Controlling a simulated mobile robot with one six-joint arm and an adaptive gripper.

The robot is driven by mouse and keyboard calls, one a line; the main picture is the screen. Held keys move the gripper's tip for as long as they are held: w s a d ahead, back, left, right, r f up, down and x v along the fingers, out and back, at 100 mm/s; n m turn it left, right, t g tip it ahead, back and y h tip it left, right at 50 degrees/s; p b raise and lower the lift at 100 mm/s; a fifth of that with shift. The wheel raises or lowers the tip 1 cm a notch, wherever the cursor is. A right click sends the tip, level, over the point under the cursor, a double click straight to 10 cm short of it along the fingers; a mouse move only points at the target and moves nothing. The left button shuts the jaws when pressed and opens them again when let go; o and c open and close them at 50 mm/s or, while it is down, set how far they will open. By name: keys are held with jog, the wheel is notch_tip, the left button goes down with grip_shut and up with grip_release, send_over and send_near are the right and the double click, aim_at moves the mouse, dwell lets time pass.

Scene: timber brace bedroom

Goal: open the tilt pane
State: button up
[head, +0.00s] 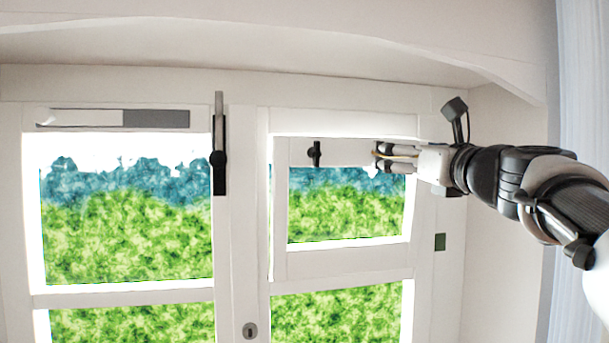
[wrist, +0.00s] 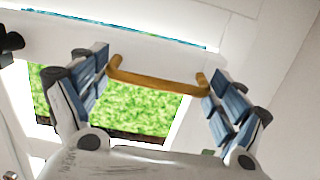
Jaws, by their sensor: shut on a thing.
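The tilt pane (head: 296,262) is the small white-framed pane in the upper right of the window. A thin strip of outside shows along its left side, and a bright strip runs above it, so its frame looks apart from the surround; how far, I cannot tell. A black latch (head: 316,153) sits on its top rail. My gripper (head: 378,160) is at the right part of that rail. In the wrist view, a brown bar handle (wrist: 155,75) spans between my two fingers, which are shut on it at its ends. In the head view my fingers hide the handle.
A left window with a black lever handle (head: 219,155) and a grey-and-white strip (head: 155,118) is beside the pane. A keyhole plate (head: 250,330) is below. The alcove's side wall (head: 490,180) and a curtain (head: 580,90) are close on the right.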

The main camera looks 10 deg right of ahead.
jog(key=s+f+t+b, duration=0.3)
jog(key=s+b, duration=0.3)
jog(key=b, duration=0.7)
jog(key=shift+d+f+b, duration=0.2)
jog(key=shift+f+b, duration=0.1)
jog(key=shift+b, duration=0.1)
